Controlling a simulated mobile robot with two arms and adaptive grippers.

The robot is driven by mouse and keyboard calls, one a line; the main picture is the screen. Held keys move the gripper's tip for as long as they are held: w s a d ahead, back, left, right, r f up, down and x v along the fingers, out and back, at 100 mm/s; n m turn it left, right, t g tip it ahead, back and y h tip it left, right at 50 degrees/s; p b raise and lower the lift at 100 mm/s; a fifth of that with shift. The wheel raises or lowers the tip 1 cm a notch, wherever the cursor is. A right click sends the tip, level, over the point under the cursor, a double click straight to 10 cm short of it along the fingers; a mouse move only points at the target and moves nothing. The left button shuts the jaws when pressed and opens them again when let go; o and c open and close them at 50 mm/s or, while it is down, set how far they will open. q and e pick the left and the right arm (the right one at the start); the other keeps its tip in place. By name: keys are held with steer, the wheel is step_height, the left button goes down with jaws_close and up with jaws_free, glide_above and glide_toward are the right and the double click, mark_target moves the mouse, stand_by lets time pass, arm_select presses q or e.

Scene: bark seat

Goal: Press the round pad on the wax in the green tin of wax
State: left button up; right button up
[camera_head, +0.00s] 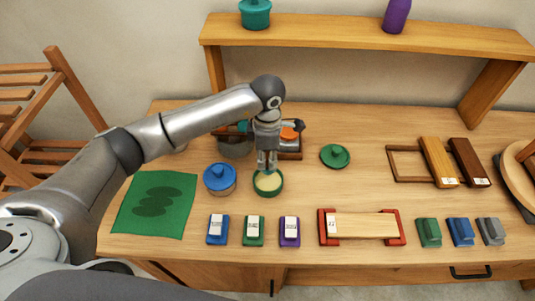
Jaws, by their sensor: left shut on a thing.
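The green tin of wax (280,187) stands open on the bench with pale cream wax (267,181) inside. My left gripper (267,168) points straight down over the tin, its fingertips at the wax. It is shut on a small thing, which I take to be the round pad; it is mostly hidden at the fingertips. I cannot tell whether the pad touches the wax. A green lid (335,155) lies to the right of the tin. My right gripper is not in view.
A blue-lidded tin (220,178) stands close left of the green tin. A rack with an orange piece (290,134) is behind my gripper. Several labelled blocks (254,231) and a red-ended wood holder (362,226) line the front. A green cloth (130,215) lies left.

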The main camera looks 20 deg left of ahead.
mark_target(268, 169)
arm_select(q)
step_height(268, 169, down, 5)
steer(key=shift+b, duration=1.1)
steer(key=shift+f, duration=0.3)
steer(key=shift+f+b, duration=0.35)
steer(key=shift+b, duration=0.1)
steer(key=shift+s+f+b, duration=0.15)
steer(key=shift+f+b, duration=0.1)
steer(key=shift+b, duration=0.15)
stand_by(1.4)
